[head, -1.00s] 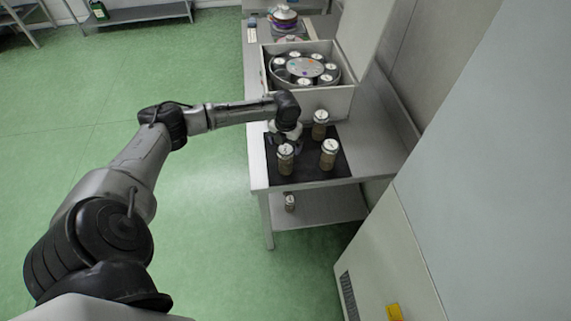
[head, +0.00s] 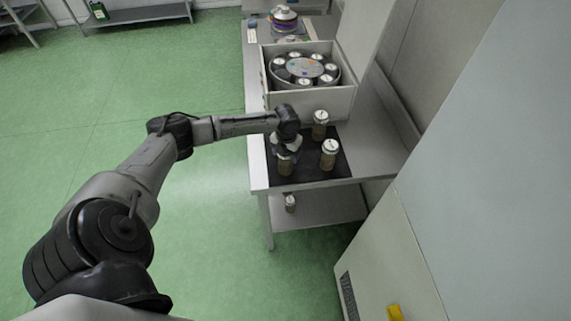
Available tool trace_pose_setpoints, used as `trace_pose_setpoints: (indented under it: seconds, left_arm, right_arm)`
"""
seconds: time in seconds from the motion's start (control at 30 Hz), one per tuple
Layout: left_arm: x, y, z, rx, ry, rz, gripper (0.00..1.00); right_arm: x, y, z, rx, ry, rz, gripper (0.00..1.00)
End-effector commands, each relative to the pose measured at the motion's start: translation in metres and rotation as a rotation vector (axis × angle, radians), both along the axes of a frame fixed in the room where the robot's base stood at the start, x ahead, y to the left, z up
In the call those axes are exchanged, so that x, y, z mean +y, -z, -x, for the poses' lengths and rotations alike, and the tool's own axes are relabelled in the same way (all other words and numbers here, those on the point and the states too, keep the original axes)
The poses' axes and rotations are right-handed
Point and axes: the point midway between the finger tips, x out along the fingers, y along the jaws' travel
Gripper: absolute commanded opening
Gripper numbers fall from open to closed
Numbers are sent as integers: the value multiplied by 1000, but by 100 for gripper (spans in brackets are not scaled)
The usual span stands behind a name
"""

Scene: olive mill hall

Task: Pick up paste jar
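Three paste jars with pale lids stand on a black mat (head: 309,173) on the steel table. One jar (head: 285,166) is at the front left, one jar (head: 328,155) at the right, and one jar (head: 320,125) at the back. My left gripper (head: 285,153) points down at the front-left jar and covers its lid. Its fingers are small and dark here, and I cannot tell whether they are open or shut around the jar. My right gripper is not in view.
A box-shaped machine (head: 311,105) with a round rotor (head: 304,70) holding several lidded jars stands behind the mat. A small jar (head: 290,204) is on the lower shelf (head: 325,207). A pale cabinet (head: 480,150) closes off the right. Green floor lies open to the left.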

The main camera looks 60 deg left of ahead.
Motion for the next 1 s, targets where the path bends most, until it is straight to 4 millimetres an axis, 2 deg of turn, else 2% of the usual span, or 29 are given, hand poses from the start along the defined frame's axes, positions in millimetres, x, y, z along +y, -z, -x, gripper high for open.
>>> trace_pose_setpoints:
  seconds: [0.07, 0.57, 0.83, 1.0]
  left_arm:
    - [0, 0, 0, 0, 0, 0, 63]
    - [0, 0, 0, 0, 0, 0, 16]
    - [0, -2, 0, -1, 0, -1, 16]
    - [1, -13, -1, -3, 1, -1, 16]
  right_arm:
    - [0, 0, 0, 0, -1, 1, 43]
    - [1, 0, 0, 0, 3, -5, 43]
    - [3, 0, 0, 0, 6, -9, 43]
    - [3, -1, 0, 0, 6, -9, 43]
